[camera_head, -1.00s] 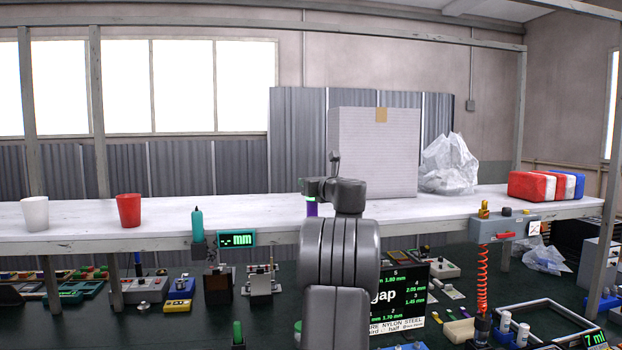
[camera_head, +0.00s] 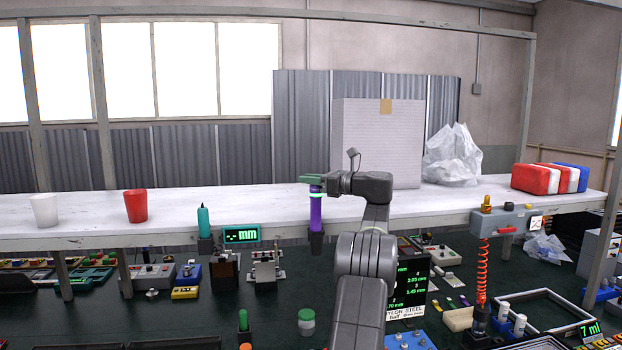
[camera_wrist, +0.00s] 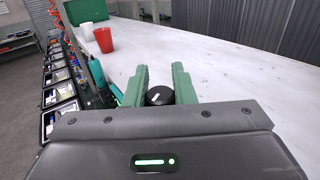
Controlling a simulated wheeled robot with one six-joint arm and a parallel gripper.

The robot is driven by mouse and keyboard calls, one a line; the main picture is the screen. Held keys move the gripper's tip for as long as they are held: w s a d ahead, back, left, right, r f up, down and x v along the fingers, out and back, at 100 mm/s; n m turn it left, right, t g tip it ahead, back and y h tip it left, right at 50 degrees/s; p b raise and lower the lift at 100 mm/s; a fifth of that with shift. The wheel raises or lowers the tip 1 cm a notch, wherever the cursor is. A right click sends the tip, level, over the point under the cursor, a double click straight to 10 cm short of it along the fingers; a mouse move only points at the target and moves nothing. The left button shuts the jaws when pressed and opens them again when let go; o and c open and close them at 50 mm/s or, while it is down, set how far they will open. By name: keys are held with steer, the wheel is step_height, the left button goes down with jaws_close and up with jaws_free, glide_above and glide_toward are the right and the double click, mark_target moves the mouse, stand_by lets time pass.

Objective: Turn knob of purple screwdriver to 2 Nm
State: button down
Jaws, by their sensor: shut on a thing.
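The purple screwdriver (camera_head: 316,212) stands upright in a dark holder (camera_head: 316,241) at the front edge of the white shelf. My gripper (camera_head: 313,179) is level at its top end, its green fingers at the knob. In the wrist view the black knob (camera_wrist: 160,95) with a white mark sits between the two green fingers of my gripper (camera_wrist: 160,84), which are shut on it. The mark points up and slightly right. The scale of the knob cannot be read.
A teal tool (camera_head: 203,222) stands in a holder left of the screwdriver, beside a green "mm" display (camera_head: 240,235). A red cup (camera_head: 136,206) and a white cup (camera_head: 44,210) are on the shelf. A large box (camera_head: 375,140) stands behind my arm.

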steer(key=shift+s+g, duration=0.1)
steer(key=shift+g, duration=0.2)
steer(key=c, duration=1.2)
jaws_free()
steer(key=shift+s+d+f, duration=0.1)
steer(key=shift+s+d, duration=0.1)
steer(key=shift+d, duration=0.25)
steer(key=b+v, duration=0.3)
steer(key=v, duration=0.9)
steer(key=shift+d, duration=0.4)
steer(key=shift+a, duration=0.1)
